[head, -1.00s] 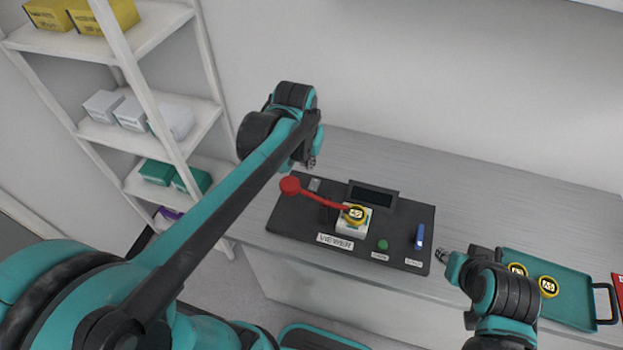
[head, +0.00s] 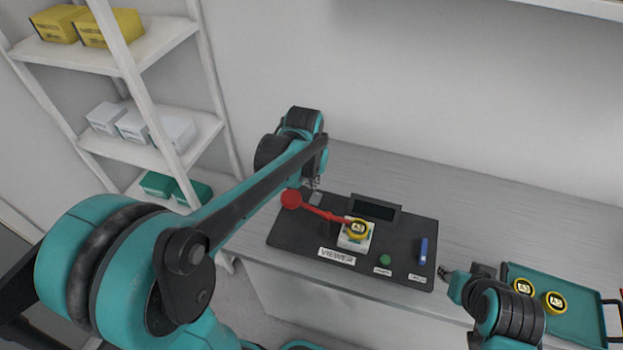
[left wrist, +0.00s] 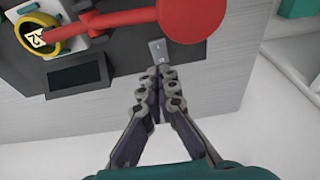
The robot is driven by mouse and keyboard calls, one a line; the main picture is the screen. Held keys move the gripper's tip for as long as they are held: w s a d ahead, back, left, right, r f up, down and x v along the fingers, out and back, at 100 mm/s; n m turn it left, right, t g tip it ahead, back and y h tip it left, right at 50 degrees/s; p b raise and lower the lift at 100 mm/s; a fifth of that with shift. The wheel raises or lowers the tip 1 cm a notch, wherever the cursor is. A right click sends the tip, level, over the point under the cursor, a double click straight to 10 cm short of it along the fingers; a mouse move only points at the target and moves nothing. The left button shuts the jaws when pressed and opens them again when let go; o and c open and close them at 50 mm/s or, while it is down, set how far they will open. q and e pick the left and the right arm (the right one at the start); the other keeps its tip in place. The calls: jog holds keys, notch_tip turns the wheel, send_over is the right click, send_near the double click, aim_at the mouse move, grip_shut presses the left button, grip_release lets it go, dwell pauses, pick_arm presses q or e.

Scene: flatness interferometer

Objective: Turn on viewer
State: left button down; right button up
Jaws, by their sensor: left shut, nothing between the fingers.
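The black viewer panel (head: 290,240) lies on the bench, with a "VIEWER" label (head: 337,256) on its front edge. A small grey switch (left wrist: 158,51) sits at one corner of the panel, and it also shows in the head view (head: 315,198). My left gripper (head: 314,184) is shut and empty above that corner. In the left wrist view its fingertips (left wrist: 153,73) appear right beside the switch; I cannot tell whether they touch it. My right gripper (head: 443,272) is near the panel's right front corner; its jaw opening is too small to tell.
A red round-ended lever (head: 291,200) reaches over the panel beside the left gripper. A yellow-ringed piece (head: 358,229) sits on a white block. A dark display (head: 374,208), green button (head: 385,260) and blue part (head: 424,250) are nearby. A teal tray (head: 585,285) stands right.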

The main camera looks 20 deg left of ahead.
aim_at(313, 203)
pick_arm(q)
jog(key=x, duration=0.2)
jog(key=b+x, duration=0.1)
jog(key=x, duration=0.1)
jog(key=b+x, duration=0.1)
jog(key=x, duration=0.1)
jog(key=shift+s+f, duration=0.3)
jog(key=shift+f, duration=0.1)
jog(key=shift+s+f, duration=0.1)
jog(key=shift+f, duration=0.55)
jog(key=shift+s+f+b, duration=0.2)
jog(key=shift+f+b, duration=0.3)
jog(key=shift+f, duration=0.05)
jog(key=shift+r, duration=0.1)
jog(key=shift+p+v, duration=0.7)
jog(key=shift+v, duration=0.1)
jog(key=shift+w, duration=0.1)
